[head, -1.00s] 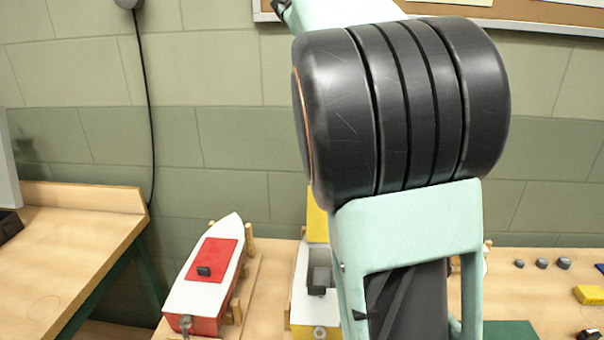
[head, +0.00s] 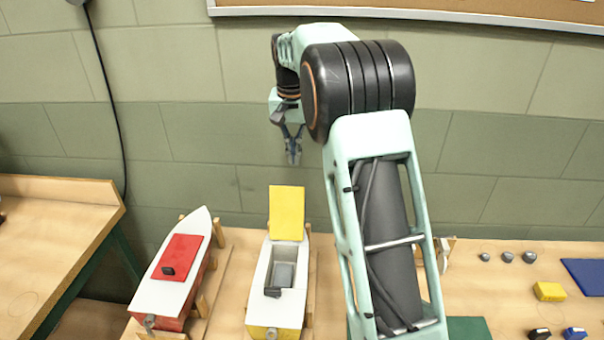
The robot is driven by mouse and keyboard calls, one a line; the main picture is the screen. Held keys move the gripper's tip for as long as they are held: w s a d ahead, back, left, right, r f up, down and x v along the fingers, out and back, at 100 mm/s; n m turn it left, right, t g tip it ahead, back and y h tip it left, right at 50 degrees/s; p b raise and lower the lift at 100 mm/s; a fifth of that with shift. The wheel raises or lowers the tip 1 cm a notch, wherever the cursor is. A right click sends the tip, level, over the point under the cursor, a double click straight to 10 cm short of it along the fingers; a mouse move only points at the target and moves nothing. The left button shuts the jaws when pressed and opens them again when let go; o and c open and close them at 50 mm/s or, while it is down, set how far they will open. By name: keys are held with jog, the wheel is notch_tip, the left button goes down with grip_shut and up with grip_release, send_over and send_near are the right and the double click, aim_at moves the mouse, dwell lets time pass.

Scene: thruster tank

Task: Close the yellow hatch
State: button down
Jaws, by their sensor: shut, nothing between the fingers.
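The yellow hatch (head: 287,212) stands raised at the far end of the opening in a white and yellow boat (head: 262,276). The opening shows a grey block-like thing (head: 283,275) inside, and a dark piece (head: 272,292) sits at its near edge. My gripper (head: 294,160) hangs in the air above and beyond the raised hatch, pointing down, apart from the boat. It is shut and empty.
A red and white boat (head: 158,295) with its red hatch (head: 180,257) lying flat sits in wooden supports to the left. Small knobs (head: 507,257), a yellow block (head: 549,291) and a blue panel (head: 588,275) lie at right. A wall stands behind the bench.

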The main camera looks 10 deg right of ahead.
aim_at(293, 188)
notch_tip(293, 188, down, 9)
jog(key=s+p, duration=0.1)
jog(key=s, duration=0.1)
jog(key=shift+s+a, duration=0.25)
jog(key=shift+a, duration=0.2)
jog(key=shift+b, duration=0.3)
